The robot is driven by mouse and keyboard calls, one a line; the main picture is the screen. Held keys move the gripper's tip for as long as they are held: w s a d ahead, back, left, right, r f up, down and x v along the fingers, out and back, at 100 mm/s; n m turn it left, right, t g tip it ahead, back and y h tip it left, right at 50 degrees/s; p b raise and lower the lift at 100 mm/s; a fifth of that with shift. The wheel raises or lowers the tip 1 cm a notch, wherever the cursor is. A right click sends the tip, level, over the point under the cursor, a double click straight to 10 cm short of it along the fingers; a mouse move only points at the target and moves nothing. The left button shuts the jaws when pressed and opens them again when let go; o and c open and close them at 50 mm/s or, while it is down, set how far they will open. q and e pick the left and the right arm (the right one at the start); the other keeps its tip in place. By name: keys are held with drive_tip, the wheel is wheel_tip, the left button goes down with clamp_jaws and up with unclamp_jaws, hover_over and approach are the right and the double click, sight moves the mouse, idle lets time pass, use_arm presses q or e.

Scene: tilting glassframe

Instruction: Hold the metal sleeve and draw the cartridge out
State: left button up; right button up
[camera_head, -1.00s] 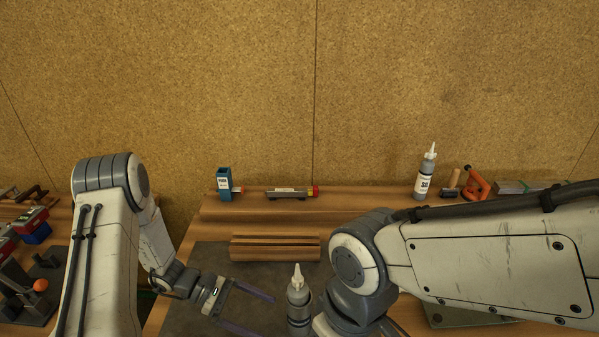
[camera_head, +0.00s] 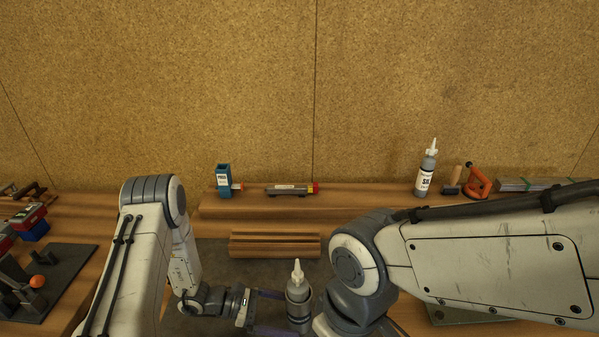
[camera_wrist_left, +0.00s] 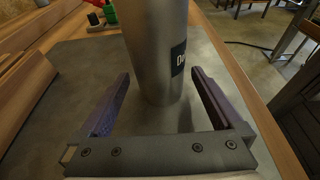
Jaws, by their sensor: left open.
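The metal sleeve (camera_head: 299,312) stands upright on the dark mat, and the cartridge (camera_head: 297,273) shows at its top as a pale pointed nozzle. In the left wrist view the grey sleeve (camera_wrist_left: 158,50) carries a dark label with white letters; its top is out of that view. My left gripper (camera_head: 284,314) is open, coming in level from the left. In the left wrist view its two purple fingers (camera_wrist_left: 161,74) stand on either side of the sleeve, with a gap visible at each side. My right arm crosses from the right; its gripper is hidden or out of view.
A wooden grooved block (camera_head: 275,246) lies behind the sleeve. On the back shelf (camera_head: 370,204) stand a blue holder (camera_head: 223,182), a grey tool with a red end (camera_head: 290,190), another nozzle bottle (camera_head: 426,172) and an orange clamp (camera_head: 478,181). Bare mat surrounds the sleeve.

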use_arm(q)
drive_tip(key=shift+x, duration=0.9)
drive_tip(key=c, duration=0.8)
